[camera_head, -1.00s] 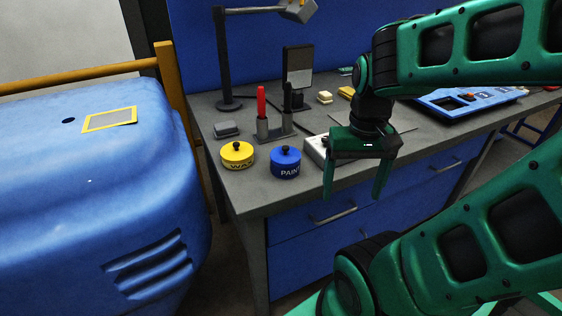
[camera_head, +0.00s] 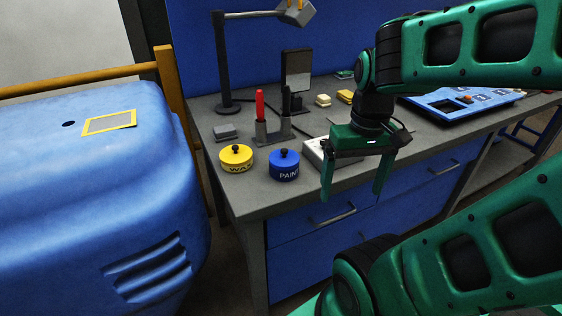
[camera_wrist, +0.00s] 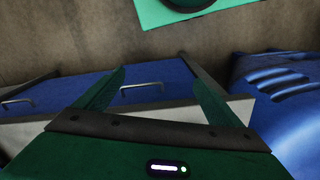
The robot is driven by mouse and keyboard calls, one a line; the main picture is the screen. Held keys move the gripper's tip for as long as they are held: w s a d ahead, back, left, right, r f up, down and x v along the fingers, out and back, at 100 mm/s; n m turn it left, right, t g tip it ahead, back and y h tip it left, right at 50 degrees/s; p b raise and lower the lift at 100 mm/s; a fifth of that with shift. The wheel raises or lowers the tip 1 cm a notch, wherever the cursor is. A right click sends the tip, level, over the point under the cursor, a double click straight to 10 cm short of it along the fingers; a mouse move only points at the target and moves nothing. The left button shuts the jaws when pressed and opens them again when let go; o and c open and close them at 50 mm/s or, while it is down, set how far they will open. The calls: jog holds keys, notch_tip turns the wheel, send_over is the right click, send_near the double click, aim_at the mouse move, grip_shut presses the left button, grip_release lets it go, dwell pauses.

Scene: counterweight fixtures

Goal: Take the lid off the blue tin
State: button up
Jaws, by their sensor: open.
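The blue tin (camera_head: 284,171) is labelled PAINT and stands upright near the front edge of the workbench. Its lid (camera_head: 284,157) is on it, with a small black knob on top. My gripper (camera_head: 353,198) is to the right of the tin, apart from it, in front of the bench edge. Its two green fingers point down, spread open, with nothing between them. In the wrist view my open gripper (camera_wrist: 158,85) also shows empty, with the bench drawers beyond; the tin is not in that view.
A yellow tin (camera_head: 236,162) labelled WAX stands left of the blue tin. Behind them are a holder with a red-handled tool (camera_head: 260,104), a grey block (camera_head: 226,132) and a lamp (camera_head: 222,62). A white box (camera_head: 318,152) is right of the blue tin. A blue machine (camera_head: 95,190) stands left.

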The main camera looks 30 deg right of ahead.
jog(key=w+r+n, duration=0.3)
jog(key=w+n, duration=0.3)
jog(key=n, duration=0.1)
jog(key=w+r+n, duration=0.3)
jog(key=w+n, duration=0.3)
jog(key=n, duration=0.1)
notch_tip(320, 180, up, 3)
jog(key=n, duration=1.1)
send_over(284, 149)
jog(key=shift+n, duration=0.3)
jog(key=f, duration=0.5)
jog(key=shift+s+a+f, duration=0.15)
jog(key=shift+a+f, duration=0.1)
jog(key=shift+a, duration=0.05)
jog(key=shift+d+f, duration=0.15)
jog(key=shift+f, duration=1.2)
jog(key=shift+d+f, duration=0.1)
jog(key=shift+f, duration=1.2)
jog(key=c, duration=1.1)
